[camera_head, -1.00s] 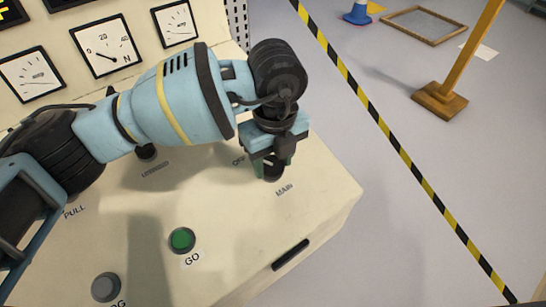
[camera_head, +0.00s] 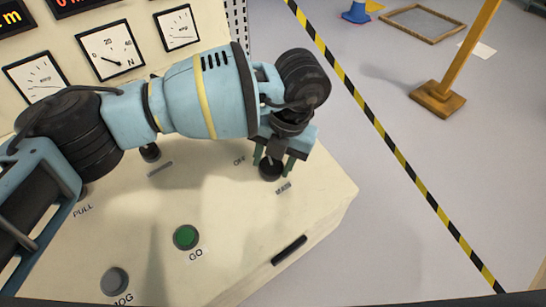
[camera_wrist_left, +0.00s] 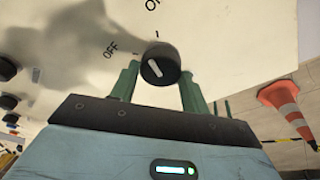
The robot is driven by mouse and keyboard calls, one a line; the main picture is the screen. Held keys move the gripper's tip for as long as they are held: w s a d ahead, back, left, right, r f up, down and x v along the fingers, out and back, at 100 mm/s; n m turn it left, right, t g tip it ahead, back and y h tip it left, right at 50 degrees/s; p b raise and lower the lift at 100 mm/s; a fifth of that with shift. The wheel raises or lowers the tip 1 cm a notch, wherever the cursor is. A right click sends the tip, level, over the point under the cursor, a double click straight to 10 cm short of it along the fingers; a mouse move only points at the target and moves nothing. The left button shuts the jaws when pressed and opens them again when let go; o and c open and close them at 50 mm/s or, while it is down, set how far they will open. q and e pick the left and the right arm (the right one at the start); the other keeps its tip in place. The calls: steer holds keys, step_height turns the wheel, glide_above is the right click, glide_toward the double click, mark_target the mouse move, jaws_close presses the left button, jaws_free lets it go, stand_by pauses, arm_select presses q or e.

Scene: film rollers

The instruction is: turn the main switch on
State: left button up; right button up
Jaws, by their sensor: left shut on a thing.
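My left gripper (camera_head: 278,163) is shut on the knob, with one green finger on each side. Its fingers (camera_wrist_left: 160,88) also show in the left wrist view. My right gripper is not in view.
The console top (camera_head: 225,215) also carries a green GO button (camera_head: 186,237), a grey JOG button (camera_head: 114,281) and a black knob (camera_head: 149,152). Gauges (camera_head: 111,50) stand on the panel behind. Floor with a striped line (camera_head: 400,160) lies to the right.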

arm_select(q)
steer(key=shift+r+m+y, duration=0.1)
steer(key=shift+m+y, duration=0.2)
steer(key=shift+m, duration=1.3)
steer(key=o, duration=1)
steer(key=shift+v, duration=3.85)
steer(key=shift+s+d, duration=0.1)
steer(key=shift+s, duration=0.05)
